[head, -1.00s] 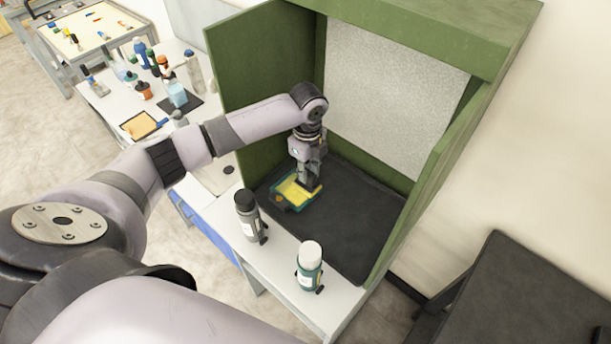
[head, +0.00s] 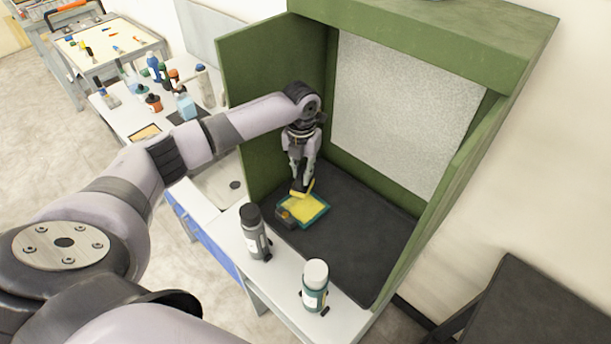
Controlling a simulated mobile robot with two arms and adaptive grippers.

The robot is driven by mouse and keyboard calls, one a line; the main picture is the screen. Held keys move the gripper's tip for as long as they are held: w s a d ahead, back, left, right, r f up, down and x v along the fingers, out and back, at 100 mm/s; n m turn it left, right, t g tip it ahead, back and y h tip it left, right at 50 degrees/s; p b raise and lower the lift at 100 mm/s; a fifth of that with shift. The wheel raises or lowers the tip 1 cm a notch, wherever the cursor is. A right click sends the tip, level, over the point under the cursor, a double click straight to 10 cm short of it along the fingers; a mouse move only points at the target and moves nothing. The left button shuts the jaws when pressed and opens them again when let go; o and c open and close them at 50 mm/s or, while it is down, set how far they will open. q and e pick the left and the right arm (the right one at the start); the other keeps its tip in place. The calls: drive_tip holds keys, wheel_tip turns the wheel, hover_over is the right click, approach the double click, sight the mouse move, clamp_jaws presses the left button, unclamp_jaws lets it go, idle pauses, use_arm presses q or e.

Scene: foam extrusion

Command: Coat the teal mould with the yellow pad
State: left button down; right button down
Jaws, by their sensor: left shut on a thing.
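The teal mould (head: 318,222) lies on the dark floor of the green booth, near its left side. Its teal rim surrounds a yellow inner face (head: 305,207), and a dark part with an orange spot sits at its left corner. My left gripper (head: 300,183) points down over the mould's back left edge. It is shut on the yellow pad (head: 302,192), which is tilted and at or just above the mould; I cannot tell if they touch. My right gripper is not in view.
A grey bottle (head: 255,232) and a white-capped teal bottle (head: 315,285) stand on the white ledge before the booth. The booth's walls (head: 262,95) enclose the mould. Its dark floor (head: 365,235) is free to the right. Several bottles stand on the table at left.

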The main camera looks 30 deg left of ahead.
sight(301, 186)
use_arm(q)
drive_tip(key=shift+a+m, duration=0.15)
drive_tip(key=shift+m, duration=0.25)
drive_tip(key=shift+f, duration=0.2)
wheel_tip(301, 186, down, 5)
drive_tip(key=b, duration=0.5)
drive_tip(key=shift+f, duration=0.2)
drive_tip(key=shift+f+b, duration=0.4)
drive_tip(key=shift+f, duration=0.2)
idle(0.3)
